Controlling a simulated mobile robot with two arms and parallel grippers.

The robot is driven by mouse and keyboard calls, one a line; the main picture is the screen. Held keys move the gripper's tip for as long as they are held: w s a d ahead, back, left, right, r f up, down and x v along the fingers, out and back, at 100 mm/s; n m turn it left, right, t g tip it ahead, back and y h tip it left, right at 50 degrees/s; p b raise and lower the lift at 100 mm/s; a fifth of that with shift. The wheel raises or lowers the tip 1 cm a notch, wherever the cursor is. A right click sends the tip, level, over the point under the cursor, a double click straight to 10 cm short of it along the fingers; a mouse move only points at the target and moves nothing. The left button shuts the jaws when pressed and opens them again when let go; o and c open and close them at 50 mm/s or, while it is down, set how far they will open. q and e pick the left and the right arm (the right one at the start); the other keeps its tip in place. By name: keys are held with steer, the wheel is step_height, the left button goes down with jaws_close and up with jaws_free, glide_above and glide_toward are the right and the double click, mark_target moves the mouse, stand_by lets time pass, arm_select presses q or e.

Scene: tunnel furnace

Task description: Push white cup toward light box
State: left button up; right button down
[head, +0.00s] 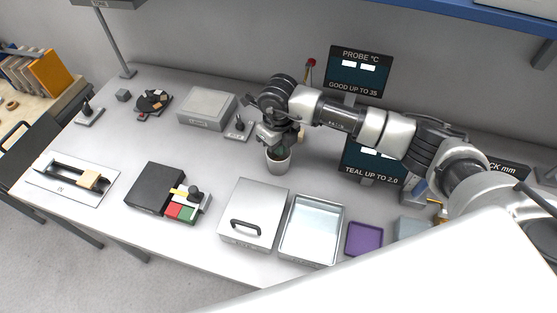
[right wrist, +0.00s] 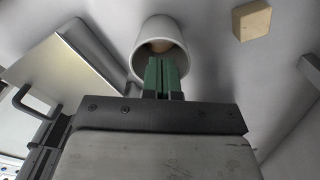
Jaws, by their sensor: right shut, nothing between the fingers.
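The white cup (head: 278,166) stands upright on the table near the middle of the head view. In the right wrist view the cup (right wrist: 146,64) shows its open mouth, with something brown inside. My right gripper (head: 281,151) points down at the cup, its green fingers shut and empty. In the right wrist view its fingertips (right wrist: 161,62) overlap the cup's rim; I cannot tell whether they are inside it or just beside it. A flat pale grey box (head: 206,107) behind and left of the cup may be the light box. My left gripper is not in view.
A small device (head: 239,127) stands between grey box and cup. In front are a lidded box with a black handle (head: 252,211), an open metal tray (head: 312,226) and a purple tray (head: 364,240). A tan block (right wrist: 252,19) lies near the cup. Display panels stand behind.

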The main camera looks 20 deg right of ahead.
steer(key=shift+f+b, duration=1.4)
steer(key=shift+f, duration=0.1)
steer(key=shift+w+a+b, duration=0.5)
steer(key=shift+a, duration=0.25)
steer(key=shift+w+a+b, duration=0.45)
steer(key=shift+a+b, duration=0.1)
steer(key=shift+a, duration=0.2)
steer(key=shift+w+a+b, duration=0.5)
steer(key=shift+a, duration=0.25)
steer(key=shift+w+a+b, duration=0.6)
steer(key=shift+a+b, duration=0.1)
steer(key=shift+a, duration=0.2)
steer(key=shift+w+a+b, duration=0.6)
steer(key=shift+a+b, duration=0.15)
steer(key=shift+a, duration=0.2)
steer(key=shift+w+a+b, duration=0.6)
steer(key=shift+a+b, duration=0.1)
steer(key=shift+a, duration=0.2)
steer(key=shift+s+d, duration=0.25)
steer(key=shift+d, duration=0.1)
stand_by(0.4)
steer(key=shift+r, duration=0.1)
